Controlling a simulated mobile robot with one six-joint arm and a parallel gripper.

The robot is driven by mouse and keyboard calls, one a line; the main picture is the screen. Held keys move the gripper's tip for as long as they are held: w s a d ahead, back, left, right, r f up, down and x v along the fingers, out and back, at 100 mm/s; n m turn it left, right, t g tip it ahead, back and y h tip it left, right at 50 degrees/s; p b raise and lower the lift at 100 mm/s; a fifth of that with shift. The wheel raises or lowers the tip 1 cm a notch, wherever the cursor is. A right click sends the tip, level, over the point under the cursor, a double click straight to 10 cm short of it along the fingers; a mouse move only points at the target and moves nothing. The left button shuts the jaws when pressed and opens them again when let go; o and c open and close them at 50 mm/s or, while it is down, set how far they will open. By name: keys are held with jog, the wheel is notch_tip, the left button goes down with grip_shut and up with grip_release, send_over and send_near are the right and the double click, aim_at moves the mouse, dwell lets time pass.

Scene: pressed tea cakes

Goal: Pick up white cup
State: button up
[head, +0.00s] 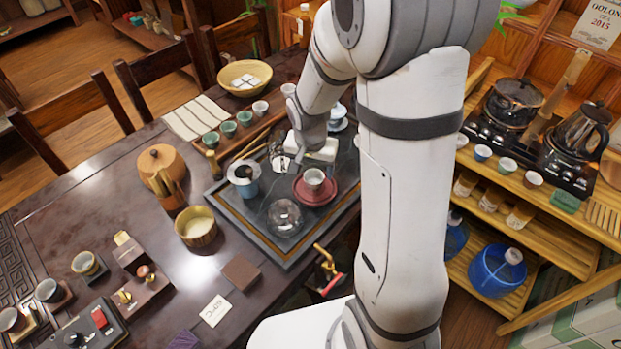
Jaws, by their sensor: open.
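A small white cup (313,179) stands upright on a red saucer (316,196) on the dark tea tray (240,228). My gripper (303,158) is above the tray, just behind this cup in the head view. Its jaws are open, and I see nothing held between them. Whether they touch anything is hard to tell at this size.
A blue cup with a strainer (244,180) and a clear glass vessel (285,217) stand close by on the tray. A wooden bowl (197,228) stands to the left. My arm hides the table's right part. Shelves with kettles (577,130) are at right.

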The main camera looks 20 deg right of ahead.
aim_at(314, 177)
jog(key=f, duration=0.4)
jog(key=shift+w+d, duration=0.1)
jog(key=shift+d, duration=0.1)
jog(key=shift+r, duration=0.1)
jog(key=c, duration=1.1)
